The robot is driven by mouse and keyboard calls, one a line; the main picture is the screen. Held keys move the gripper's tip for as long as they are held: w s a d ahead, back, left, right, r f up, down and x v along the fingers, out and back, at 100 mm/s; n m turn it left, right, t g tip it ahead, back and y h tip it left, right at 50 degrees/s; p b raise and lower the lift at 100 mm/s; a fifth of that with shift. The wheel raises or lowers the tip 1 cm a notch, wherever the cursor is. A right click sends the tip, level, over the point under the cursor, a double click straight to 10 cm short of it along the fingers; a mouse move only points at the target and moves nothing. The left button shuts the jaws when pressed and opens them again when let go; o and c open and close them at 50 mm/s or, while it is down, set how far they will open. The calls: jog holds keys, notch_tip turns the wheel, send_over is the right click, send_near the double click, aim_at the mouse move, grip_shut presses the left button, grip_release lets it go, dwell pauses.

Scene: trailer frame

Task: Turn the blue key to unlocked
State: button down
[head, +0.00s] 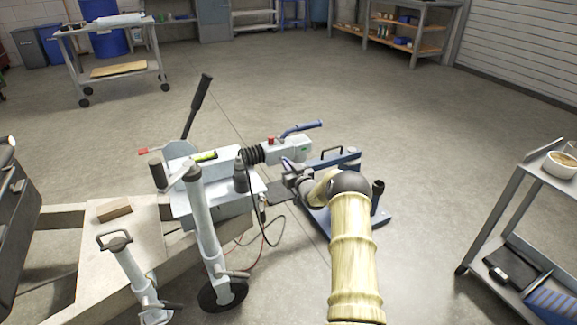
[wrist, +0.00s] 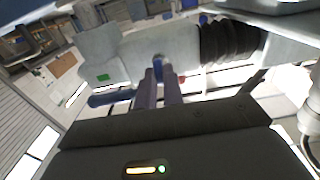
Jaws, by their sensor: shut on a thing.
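The blue key (wrist: 158,68) sits at the side of the grey coupling head (wrist: 105,52) in the wrist view, mostly hidden between my fingertips. My gripper (wrist: 159,80) is shut on it, with both fingers reaching up to the coupling's side. In the head view my gripper (head: 287,168) is at the near side of the coupling head (head: 288,150), partly hidden by my wrist. The key's turn angle and any lock marks cannot be read.
A blue handle (head: 301,129) rises from the coupling, and black bellows (head: 253,155) lie behind it. A blue stand (head: 376,220) is close to my arm. A jockey-wheel post (head: 204,220) stands left. A shelf cart (head: 515,215) is right. Open floor lies beyond.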

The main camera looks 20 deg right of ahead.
jog(key=shift+f, duration=0.15)
jog(key=c, duration=1.5)
grip_release()
jog(key=s+p, duration=0.2)
jog(key=s, duration=0.3)
jog(key=s+p, duration=0.2)
jog(key=s, duration=0.4)
jog(key=s+p, duration=0.2)
jog(key=s, duration=0.4)
jog(key=shift+s+d, duration=0.25)
jog(key=shift+d, duration=0.05)
